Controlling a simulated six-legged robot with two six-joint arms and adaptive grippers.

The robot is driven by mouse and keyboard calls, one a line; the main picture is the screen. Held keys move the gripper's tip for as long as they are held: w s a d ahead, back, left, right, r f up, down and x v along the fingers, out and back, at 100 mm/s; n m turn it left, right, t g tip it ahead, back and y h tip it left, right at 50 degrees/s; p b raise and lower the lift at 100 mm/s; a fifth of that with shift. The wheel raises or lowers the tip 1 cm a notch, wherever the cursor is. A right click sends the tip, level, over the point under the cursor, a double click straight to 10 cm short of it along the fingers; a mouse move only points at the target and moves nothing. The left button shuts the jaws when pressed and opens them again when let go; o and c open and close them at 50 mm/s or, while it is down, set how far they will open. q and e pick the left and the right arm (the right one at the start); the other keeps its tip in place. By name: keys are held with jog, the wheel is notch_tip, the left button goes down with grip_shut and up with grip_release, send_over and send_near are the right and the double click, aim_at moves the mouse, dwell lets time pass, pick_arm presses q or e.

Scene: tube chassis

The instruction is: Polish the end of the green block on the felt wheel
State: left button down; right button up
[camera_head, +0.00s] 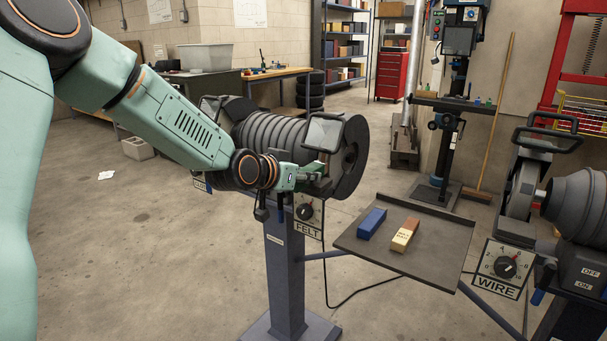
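My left gripper (318,184) is at the front of the felt wheel grinder (270,132), beside the dark wheel (351,160) at its right end. A small green piece, seemingly the green block (308,170), shows at its fingers, mostly hidden by them. The fingers appear shut on it. Whether the block touches the wheel, I cannot tell. A knob plate marked FELT (307,226) hangs below. My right gripper is not in view.
A dark tray (370,253) holds a blue block (371,223) and a yellow-brown block (405,234). A second grinder (583,205) with a plate marked WIRE (500,288) stands at the right. A grey pedestal (286,280) carries the felt grinder. The floor at left is open.

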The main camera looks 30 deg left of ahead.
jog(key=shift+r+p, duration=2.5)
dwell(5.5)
